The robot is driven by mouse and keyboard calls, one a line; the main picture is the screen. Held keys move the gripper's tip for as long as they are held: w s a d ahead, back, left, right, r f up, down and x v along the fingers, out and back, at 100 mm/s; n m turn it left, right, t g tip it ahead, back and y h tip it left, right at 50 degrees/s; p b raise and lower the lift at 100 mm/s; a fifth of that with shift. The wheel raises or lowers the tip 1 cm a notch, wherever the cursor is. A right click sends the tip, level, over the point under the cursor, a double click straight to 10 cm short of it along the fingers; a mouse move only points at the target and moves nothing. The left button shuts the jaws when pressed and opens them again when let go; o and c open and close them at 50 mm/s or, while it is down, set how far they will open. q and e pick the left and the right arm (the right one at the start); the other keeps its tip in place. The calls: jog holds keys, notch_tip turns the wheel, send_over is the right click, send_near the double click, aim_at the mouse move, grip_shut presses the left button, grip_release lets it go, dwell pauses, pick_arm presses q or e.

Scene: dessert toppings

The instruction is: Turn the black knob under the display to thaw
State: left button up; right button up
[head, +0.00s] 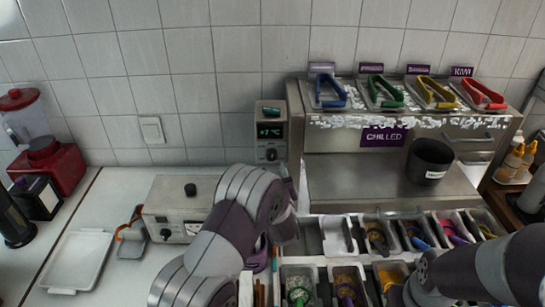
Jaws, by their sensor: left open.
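The control box (271,109) is on the wall left of the chilled unit. Its dark display (271,131) shows a greenish reading that looks like +7°C. The black knob (271,154) is on the pale panel just below it; its pointer setting is too small to read. My left gripper (289,182) is just below and slightly right of the knob, apart from it in the picture. My own wrist hides much of this gripper, and I see nothing held in it. My right arm enters at the lower right; its fingers do not show.
The chilled unit (375,175) stands right of the knob, with coloured tongs on top and a black cup (430,160). Topping bins lie in front. A metal box (165,222) with another black knob (190,189) stands left. A white tray (77,262) lies farther left.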

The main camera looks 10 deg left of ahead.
aim_at(272, 158)
pick_arm(q)
jog(key=p+x, duration=0.1)
jog(key=x, duration=0.4)
jog(key=shift+w+a, duration=0.1)
jog(key=shift+w, duration=0.2)
jog(key=c, duration=0.8)
jog(key=shift+o, duration=0.2)
jog(key=shift+f, duration=0.1)
jog(key=m+b, duration=0.2)
jog(key=b, duration=0.1)
jog(key=shift+f+m, duration=0.15)
jog(key=shift+m, duration=0.15)
jog(key=shift+m+b, duration=0.8)
jog(key=shift+m, duration=0.3)
jog(key=shift+m+t+b, duration=0.3)
jog(key=shift+m+b, duration=0.25)
jog(key=shift+m, duration=0.55)
